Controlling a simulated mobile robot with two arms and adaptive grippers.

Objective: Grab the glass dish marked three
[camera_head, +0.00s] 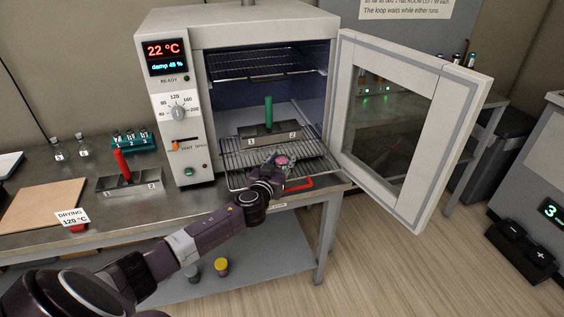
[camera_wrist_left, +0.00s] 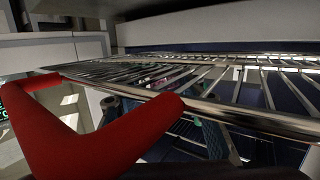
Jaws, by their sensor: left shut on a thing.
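My left gripper (camera_head: 274,168) is at the front of the open oven, over the front part of the pulled-out lower wire rack (camera_head: 236,181). It is shut on what looks like a small round glass dish (camera_head: 282,160) with pink contents. Its mark cannot be read. In the left wrist view, the rack (camera_wrist_left: 230,88) and its red handle (camera_wrist_left: 95,135) cover much of the fingers and the dish. Behind the gripper, a metal stand with a green handle (camera_head: 268,112) and places marked 1 and 2 rests inside the oven. My right gripper is not in view.
The oven door (camera_head: 345,150) stands wide open to the right. The oven display (camera_head: 167,57) reads 22 °C. On the bench at left are a stand with a red handle (camera_head: 121,165), a board (camera_head: 45,205), flasks and a teal rack (camera_head: 133,141). Jars stand on the lower shelf.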

